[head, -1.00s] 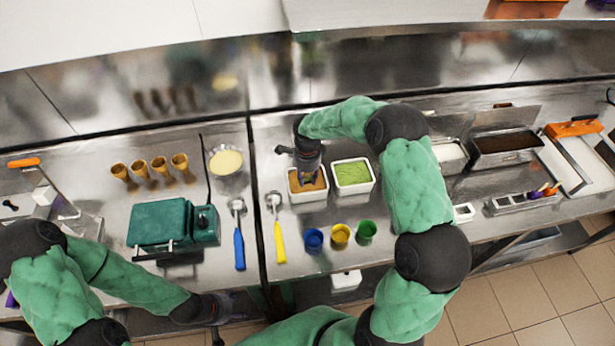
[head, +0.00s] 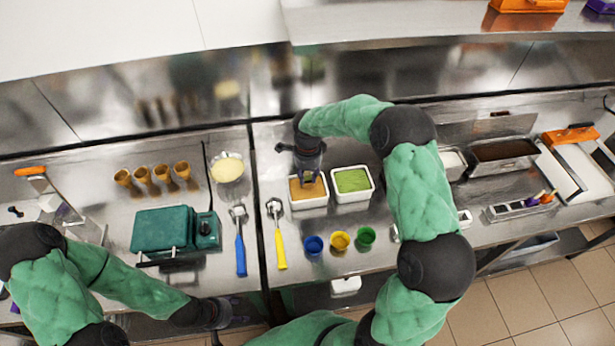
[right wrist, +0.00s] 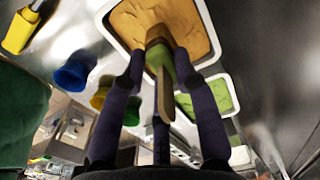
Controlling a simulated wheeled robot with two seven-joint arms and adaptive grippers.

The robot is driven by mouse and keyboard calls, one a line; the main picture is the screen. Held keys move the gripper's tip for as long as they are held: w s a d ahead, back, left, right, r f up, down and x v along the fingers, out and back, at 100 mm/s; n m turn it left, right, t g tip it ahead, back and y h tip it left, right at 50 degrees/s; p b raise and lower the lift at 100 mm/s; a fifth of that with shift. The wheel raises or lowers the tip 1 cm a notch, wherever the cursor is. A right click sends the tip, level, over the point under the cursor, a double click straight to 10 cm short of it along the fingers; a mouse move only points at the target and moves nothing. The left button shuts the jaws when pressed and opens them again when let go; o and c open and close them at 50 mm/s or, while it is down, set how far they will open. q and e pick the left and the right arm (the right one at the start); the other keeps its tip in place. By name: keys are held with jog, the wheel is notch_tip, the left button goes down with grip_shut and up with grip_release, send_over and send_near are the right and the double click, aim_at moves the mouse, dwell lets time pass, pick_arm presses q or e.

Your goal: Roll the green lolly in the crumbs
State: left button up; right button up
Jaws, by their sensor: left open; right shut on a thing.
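The tub of orange-brown crumbs (head: 320,186) stands on the counter left of the green tub. In the right wrist view the crumbs (right wrist: 195,22) lie in a white-rimmed tub. My right gripper (head: 306,176) is over this tub, pointing down. It is shut on the stick of the green lolly (right wrist: 183,66); the stick (right wrist: 165,98) shows between the fingers. The lolly's far end is at the crumbs; I cannot tell how deep it sits. In the head view the gripper hides the lolly. My left gripper (head: 238,313) is open and empty near the counter's front edge.
A white tub of green stuff (head: 352,180) stands right beside the crumb tub. Blue (head: 314,245), yellow (head: 340,241) and green (head: 365,237) cups stand in front. Blue (head: 240,250) and yellow (head: 280,248) handled scoops lie left, beyond them a green waffle iron (head: 163,231).

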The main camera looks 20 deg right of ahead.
pick_arm(q)
jog(key=shift+r, duration=0.2)
pick_arm(e)
jog(key=shift+r, duration=0.4)
jog(key=shift+r+p, duration=1.2)
jog(key=shift+r, duration=1.3)
pick_arm(q)
notch_tip(320, 180, up, 2)
jog(key=shift+r, duration=0.1)
pick_arm(e)
jog(key=shift+s, duration=0.1)
